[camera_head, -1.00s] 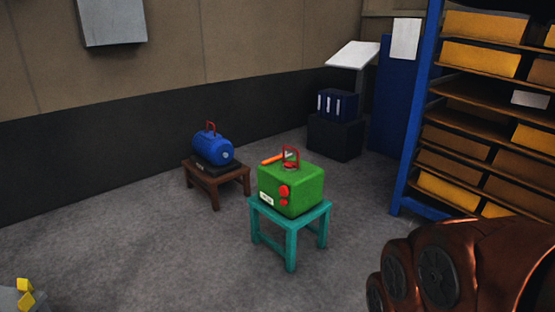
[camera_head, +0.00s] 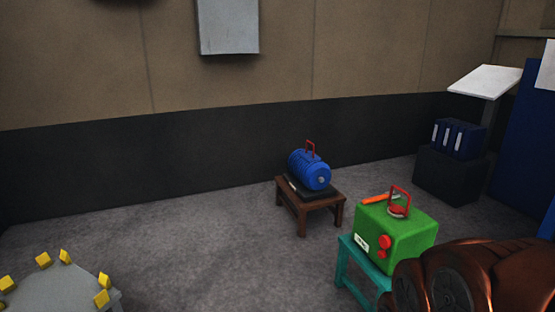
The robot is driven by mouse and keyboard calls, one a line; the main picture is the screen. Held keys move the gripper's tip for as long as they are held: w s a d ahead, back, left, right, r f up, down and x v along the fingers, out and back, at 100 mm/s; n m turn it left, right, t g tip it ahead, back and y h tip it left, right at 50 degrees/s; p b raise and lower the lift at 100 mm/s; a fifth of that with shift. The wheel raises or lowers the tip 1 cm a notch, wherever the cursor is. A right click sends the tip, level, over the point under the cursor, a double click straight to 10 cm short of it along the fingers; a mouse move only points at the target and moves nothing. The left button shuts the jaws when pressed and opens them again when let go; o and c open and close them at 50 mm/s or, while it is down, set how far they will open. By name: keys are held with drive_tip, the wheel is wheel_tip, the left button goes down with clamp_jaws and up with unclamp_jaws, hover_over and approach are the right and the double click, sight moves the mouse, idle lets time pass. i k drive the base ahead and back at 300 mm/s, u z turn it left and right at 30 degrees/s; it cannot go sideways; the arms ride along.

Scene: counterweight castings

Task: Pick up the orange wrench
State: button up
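The orange wrench (camera_head: 378,199) lies on top of a green box-shaped casting (camera_head: 397,232), beside the red handle (camera_head: 400,200) on that top. Its far end is partly hidden by the handle. The green casting stands on a teal stool (camera_head: 357,270) at the lower right. A copper-coloured part of my arm is at the lower right corner and covers some of the stool. My gripper's fingers are not seen in this view.
A blue cylindrical casting (camera_head: 310,170) with a red handle stands on a brown stool (camera_head: 312,208) behind and left. A grey table (camera_head: 62,287) with several yellow pieces is at lower left. Blue binders (camera_head: 458,138) sit on a black box (camera_head: 447,174). The middle floor is clear.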

sight(386, 195)
drive_tip(key=u, duration=0.3)
drive_tip(key=i, duration=1.8)
drive_tip(key=z, duration=0.45)
drive_tip(key=i, duration=1.35)
drive_tip(key=z, duration=0.45)
